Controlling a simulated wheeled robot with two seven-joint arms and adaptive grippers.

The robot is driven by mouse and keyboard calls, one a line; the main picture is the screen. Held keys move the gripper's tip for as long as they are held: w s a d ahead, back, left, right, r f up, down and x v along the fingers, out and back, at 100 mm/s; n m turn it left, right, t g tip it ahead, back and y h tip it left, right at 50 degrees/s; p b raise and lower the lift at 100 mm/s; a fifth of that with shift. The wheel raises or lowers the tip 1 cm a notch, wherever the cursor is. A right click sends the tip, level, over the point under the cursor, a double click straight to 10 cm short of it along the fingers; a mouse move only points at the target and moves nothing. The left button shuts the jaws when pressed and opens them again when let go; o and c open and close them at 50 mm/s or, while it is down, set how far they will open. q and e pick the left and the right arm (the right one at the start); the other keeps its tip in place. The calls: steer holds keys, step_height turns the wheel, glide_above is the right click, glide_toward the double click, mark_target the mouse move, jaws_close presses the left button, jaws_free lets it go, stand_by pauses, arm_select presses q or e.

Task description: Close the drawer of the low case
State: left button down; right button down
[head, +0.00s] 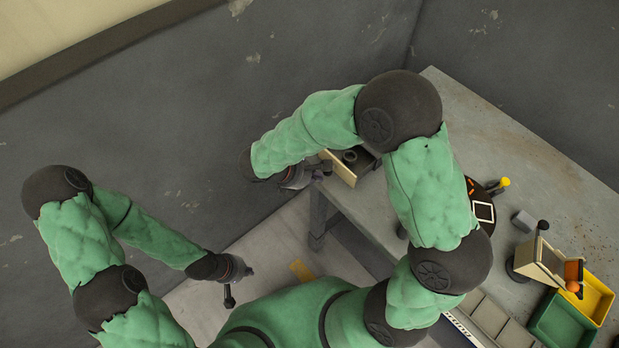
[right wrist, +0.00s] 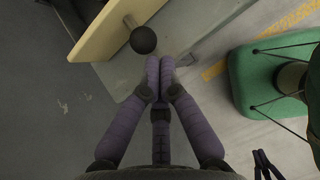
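The drawer (head: 339,167) of the low case stands pulled out at the bench's left end, with a pale wooden front and a dark ring-shaped thing inside it. Most of the case is hidden behind my right arm. In the right wrist view the drawer front (right wrist: 98,32) shows at the top left with a round black knob (right wrist: 143,40). My right gripper (right wrist: 159,64) has its fingertips together with nothing between them, just in front of the knob; I cannot tell if they touch. My left gripper (head: 229,297) hangs low over the floor, away from the bench; its fingers are too small to judge.
The grey bench (head: 480,120) carries a dark round device (head: 480,200), a small grey block (head: 524,220), a wooden stand with a black-knobbed lever (head: 540,260), a yellow bin (head: 597,298) and a green bin (head: 560,325). Floor left of the bench is open.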

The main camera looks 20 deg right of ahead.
mark_target(345, 160)
steer(key=w+d, duration=0.1)
steer(key=d, duration=0.1)
steer(key=w+d, duration=0.1)
steer(key=d, duration=0.2)
steer(key=w+d+p, duration=0.1)
steer(key=d, duration=0.2)
steer(key=shift+w+d, duration=0.15)
steer(key=shift+w, duration=0.05)
arm_select(q)
steer(key=shift+r, duration=0.45)
